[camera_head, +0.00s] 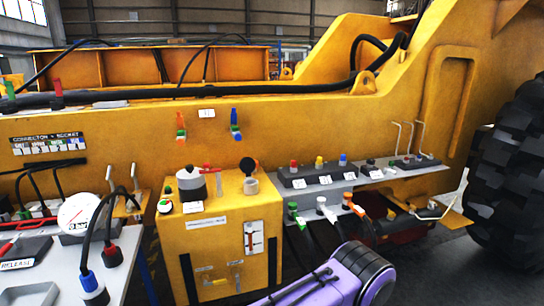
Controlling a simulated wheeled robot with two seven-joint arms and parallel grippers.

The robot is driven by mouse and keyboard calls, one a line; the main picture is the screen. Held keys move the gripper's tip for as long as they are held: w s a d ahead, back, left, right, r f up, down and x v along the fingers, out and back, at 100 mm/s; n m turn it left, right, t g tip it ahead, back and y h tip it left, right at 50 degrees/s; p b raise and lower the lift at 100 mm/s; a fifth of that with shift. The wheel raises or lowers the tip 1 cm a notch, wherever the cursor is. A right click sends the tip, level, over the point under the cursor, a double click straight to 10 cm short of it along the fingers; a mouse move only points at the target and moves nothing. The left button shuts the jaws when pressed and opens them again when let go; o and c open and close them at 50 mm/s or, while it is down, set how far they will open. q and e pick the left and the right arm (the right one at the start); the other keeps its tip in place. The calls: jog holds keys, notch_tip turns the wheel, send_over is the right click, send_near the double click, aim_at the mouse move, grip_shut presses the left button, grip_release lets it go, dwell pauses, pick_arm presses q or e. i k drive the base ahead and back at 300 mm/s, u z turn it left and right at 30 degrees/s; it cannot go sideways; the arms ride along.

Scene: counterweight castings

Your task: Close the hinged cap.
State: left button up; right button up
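A round black cap (248,164) stands up above a short beige cylindrical socket (251,187) on top of the yellow cabinet (205,245). It looks like the hinged cap, swung open; its hinge is too small to make out. A small orange part shows just behind it. Neither of my grippers is in view. A purple link of one of my arms crosses the bottom middle of the picture, in front of and below the cabinet top.
Left of the cap, the cabinet top holds a grey pot-like part (191,184) with a red lever. A grey shelf (330,181) with coloured connectors lies to the right. A grey bench (70,265) with a dial gauge (79,213) and cabled plugs stands at left.

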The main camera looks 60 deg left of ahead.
aim_at(247, 165)
jog(key=u, duration=0.25)
jog(key=i, duration=0.85)
jog(key=u, duration=0.5)
